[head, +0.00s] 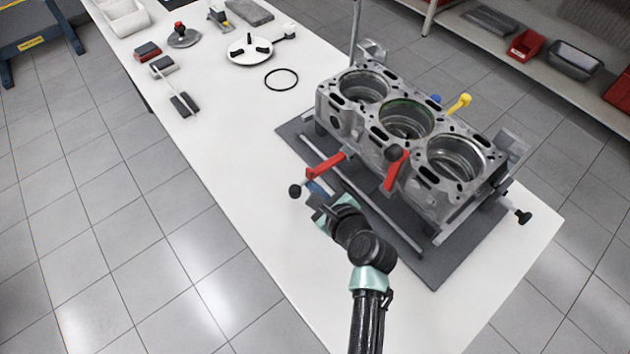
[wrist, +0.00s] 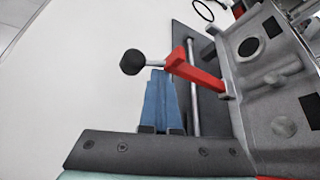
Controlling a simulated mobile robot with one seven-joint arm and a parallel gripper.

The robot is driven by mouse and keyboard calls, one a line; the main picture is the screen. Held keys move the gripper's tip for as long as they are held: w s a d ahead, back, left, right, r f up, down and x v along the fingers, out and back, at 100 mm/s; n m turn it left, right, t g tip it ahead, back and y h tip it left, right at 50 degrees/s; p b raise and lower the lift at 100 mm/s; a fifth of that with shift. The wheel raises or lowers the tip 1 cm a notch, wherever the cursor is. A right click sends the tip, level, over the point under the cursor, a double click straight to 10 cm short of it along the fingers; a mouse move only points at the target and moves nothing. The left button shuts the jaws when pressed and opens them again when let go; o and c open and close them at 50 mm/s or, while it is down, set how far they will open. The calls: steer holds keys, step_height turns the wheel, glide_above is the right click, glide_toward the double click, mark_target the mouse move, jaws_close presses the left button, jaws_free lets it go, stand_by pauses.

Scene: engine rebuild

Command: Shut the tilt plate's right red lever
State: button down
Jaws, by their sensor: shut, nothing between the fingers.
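The right red lever (head: 396,172) is at the front side of the engine block on the tilt plate, with its red bar raised and a black knob (head: 393,153) near its upper end. The left red lever (head: 325,166) points out to the left, its black knob on a thin rod over the mat's edge. My gripper (head: 314,188) is shut and empty, its blue fingers just below the left lever. In the wrist view the fingers (wrist: 158,78) point at the left lever (wrist: 195,74) and its knob (wrist: 133,62); contact cannot be told. A red sliver at the bottom edge may be the right lever.
The engine block (head: 405,120) with three bores stands over a dark mat (head: 440,275). A metal rail runs along its front. A black ring (head: 281,80), a white disc (head: 249,50) and small tools lie farther back. The white table (head: 225,130) is clear left of the mat.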

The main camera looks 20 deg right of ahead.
mark_target(312, 172)
steer(key=shift+m+g+y, duration=0.3)
steer(key=shift+m+y, duration=0.4)
steer(key=shift+m, duration=0.2)
steer(key=r+p, duration=0.4)
steer(key=p, duration=0.1)
steer(key=shift+w+d+r, duration=0.15)
steer(key=shift+w+d, duration=0.05)
steer(key=shift+d, duration=0.05)
steer(key=shift+m+g+y, duration=0.3)
steer(key=shift+m+y, duration=0.3)
steer(key=shift+y, duration=0.1)
steer(key=shift+w+d+r+p, duration=0.2)
steer(key=shift+d+r+p, duration=0.3)
steer(key=shift+r+p, duration=0.65)
steer(key=shift+w+d+r+p, duration=0.2)
steer(key=shift+d+r+p, duration=0.35)
steer(key=shift+p, duration=1.1)
steer(key=shift+r, duration=0.1)
steer(key=v, duration=1.3)
